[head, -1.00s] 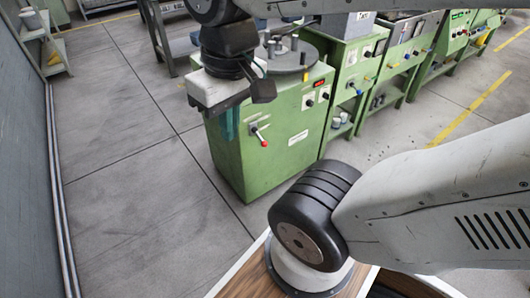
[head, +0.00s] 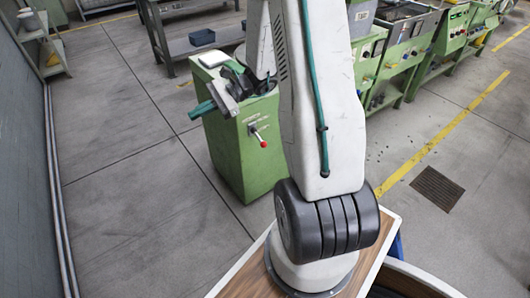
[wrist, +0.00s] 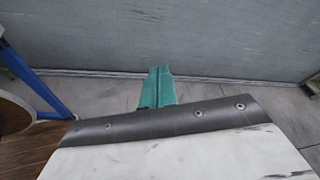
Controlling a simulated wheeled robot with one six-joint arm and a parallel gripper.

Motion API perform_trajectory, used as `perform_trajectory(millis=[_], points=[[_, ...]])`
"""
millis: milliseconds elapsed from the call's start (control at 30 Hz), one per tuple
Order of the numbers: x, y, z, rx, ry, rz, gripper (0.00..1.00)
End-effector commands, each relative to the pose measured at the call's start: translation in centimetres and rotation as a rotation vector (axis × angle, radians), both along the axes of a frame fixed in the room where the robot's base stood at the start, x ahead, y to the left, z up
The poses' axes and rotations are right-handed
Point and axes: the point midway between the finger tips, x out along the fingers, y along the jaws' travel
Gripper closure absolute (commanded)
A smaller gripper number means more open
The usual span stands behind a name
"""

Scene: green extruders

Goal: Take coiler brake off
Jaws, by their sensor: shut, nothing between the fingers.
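The coiler is a green cabinet (head: 230,160) in the middle of the head view. A short lever with a red knob (head: 263,143) sticks out from its front. I cannot tell for sure whether this lever is the brake. My gripper (head: 201,111) has teal fingers, held near the cabinet's upper left edge and pointing left, apart from the lever. In the wrist view, my gripper (wrist: 158,72) is shut with its fingers together and empty, facing a grey wall. My arm hides the cabinet's right side and much of its top.
More green machines (head: 410,55) stand in a row at the right. A metal table (head: 190,40) stands behind the coiler. A grey wall (head: 22,150) runs along the left. The floor (head: 120,200) between wall and coiler is clear.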

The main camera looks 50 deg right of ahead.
Motion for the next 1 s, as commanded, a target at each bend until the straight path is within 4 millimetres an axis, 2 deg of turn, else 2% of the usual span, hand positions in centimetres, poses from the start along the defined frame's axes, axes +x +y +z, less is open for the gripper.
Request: perform_trajectory(millis=[33,133,267,367,500,600,733,833,1000], points=[[0.7,-2.2,-2.4,0.061,0.027,-0.091,1.00],[1.8,-6.3,-6.4,0.170,0.057,-0.268,1.00],[1.9,-11.8,-12.5,0.301,0.092,-0.508,1.00],[0.9,-15.8,-17.7,0.392,0.118,-0.695,1.00],[-2.0,-20.6,-25.5,0.505,0.150,-0.959,1.00],[-4.8,-23.0,-30.6,0.567,0.170,-1.128,1.00],[-8.0,-24.6,-35.7,0.621,0.190,-1.295,1.00],[-9.7,-25.2,-38.0,0.643,0.198,-1.375,1.00],[-10.7,-25.5,-39.5,0.656,0.202,-1.425,1.00]])
